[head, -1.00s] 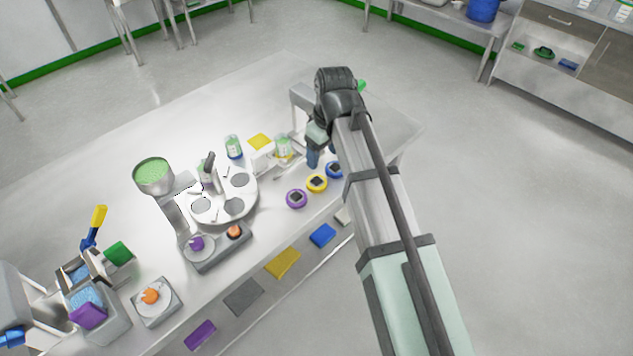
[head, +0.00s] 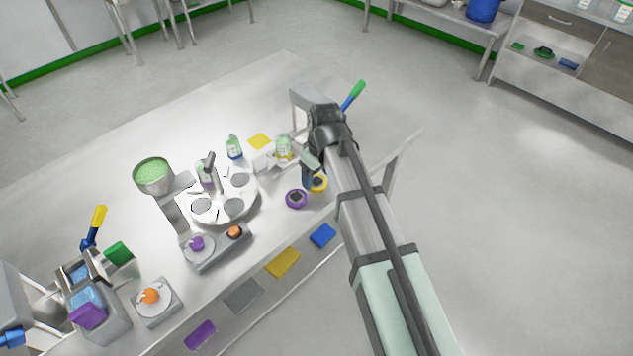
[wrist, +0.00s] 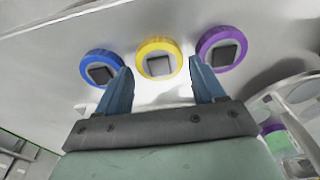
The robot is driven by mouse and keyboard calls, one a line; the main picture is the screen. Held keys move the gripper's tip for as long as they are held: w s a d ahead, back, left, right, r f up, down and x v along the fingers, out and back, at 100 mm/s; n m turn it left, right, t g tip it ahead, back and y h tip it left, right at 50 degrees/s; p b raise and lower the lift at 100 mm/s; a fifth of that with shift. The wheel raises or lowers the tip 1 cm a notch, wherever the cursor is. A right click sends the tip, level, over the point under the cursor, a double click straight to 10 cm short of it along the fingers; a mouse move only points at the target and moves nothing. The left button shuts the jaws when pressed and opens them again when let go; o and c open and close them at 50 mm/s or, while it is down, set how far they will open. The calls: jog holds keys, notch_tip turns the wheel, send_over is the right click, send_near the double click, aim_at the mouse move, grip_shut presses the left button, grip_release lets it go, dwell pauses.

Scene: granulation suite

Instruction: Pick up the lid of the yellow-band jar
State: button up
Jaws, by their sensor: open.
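The yellow lid (head: 319,185) lies on the table between the purple lid (head: 296,199) and the blue lid, which my arm hides in the head view. In the wrist view the yellow ring lid (wrist: 160,46) with its dark square centre is at the top middle, ahead of and between my open fingertips. The blue lid (wrist: 100,68) is to its left and the purple lid (wrist: 222,48) to its right. My gripper (wrist: 160,72) is empty; in the head view it (head: 309,176) is beside the yellow lid. A jar with green contents (head: 284,146) stands behind the lids; its band is unclear.
A white turntable (head: 247,193) stands left of the lids, with a hopper of green granules (head: 154,172) beside it. A blue-banded jar (head: 234,150) stands behind. A grey box with purple and orange knobs (head: 215,252) sits at the front edge.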

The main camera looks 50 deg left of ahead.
jog(key=shift+f, duration=0.9)
jog(key=shift+c, duration=0.2)
jog(key=c, duration=0.6)
jog(key=shift+r, duration=0.1)
